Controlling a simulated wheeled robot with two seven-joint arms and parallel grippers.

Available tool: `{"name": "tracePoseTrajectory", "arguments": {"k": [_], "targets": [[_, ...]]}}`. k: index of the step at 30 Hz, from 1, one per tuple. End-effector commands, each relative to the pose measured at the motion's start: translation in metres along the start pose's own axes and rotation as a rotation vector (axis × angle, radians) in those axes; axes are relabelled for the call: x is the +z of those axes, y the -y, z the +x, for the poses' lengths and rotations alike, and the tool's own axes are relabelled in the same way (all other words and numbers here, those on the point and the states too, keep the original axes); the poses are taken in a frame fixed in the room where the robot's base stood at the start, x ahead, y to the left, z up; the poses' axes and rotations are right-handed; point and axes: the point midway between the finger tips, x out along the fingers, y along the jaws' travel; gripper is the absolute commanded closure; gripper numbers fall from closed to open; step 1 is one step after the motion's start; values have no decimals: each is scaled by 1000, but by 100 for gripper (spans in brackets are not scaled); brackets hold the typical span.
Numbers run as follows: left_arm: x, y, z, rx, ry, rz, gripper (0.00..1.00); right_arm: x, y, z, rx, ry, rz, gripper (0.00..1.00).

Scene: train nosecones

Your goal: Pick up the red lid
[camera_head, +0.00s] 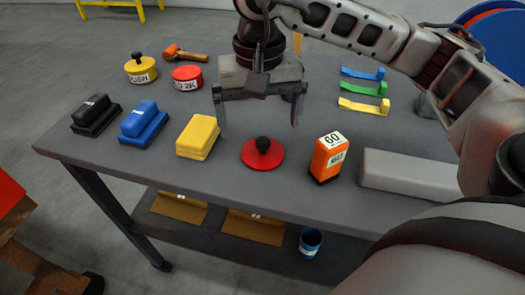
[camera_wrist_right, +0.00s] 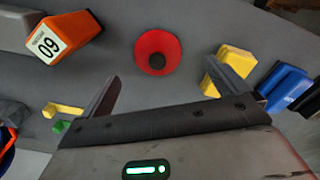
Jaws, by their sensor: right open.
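The red lid (camera_head: 262,153) is a flat red disc with a black knob. It lies on the grey table, between the yellow block (camera_head: 198,136) and the orange box (camera_head: 328,157). It also shows in the right wrist view (camera_wrist_right: 158,52), near the top middle. My right gripper (camera_head: 260,120) is open and empty, pointing down above the table. In the head view its fingers hang just behind and above the lid, apart from it. In the right wrist view the lid lies ahead of the gripper fingers (camera_wrist_right: 160,80). My left gripper is not in view.
A black block (camera_head: 95,115) and a blue block (camera_head: 143,123) stand to the left. A yellow can (camera_head: 140,70), a red can (camera_head: 187,78) and a hammer (camera_head: 184,53) are at the back left. Coloured brackets (camera_head: 364,90) and a long grey box (camera_head: 408,175) lie to the right.

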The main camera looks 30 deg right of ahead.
Motion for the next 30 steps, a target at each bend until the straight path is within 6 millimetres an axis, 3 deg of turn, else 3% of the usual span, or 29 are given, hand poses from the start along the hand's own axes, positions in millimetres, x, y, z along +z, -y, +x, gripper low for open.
{"name": "tracePoseTrajectory", "arguments": {"k": [8, 18, 26, 30], "targets": [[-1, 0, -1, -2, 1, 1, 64, 0, -2, 22, 1, 2, 2, 1], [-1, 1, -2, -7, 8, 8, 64, -3, -6, 65, 1, 1, 1, 1], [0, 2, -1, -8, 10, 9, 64, -3, -6, 68, -1, -1, 1, 1], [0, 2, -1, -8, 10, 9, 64, -3, -6, 68, -1, -1, 1, 40]]}}
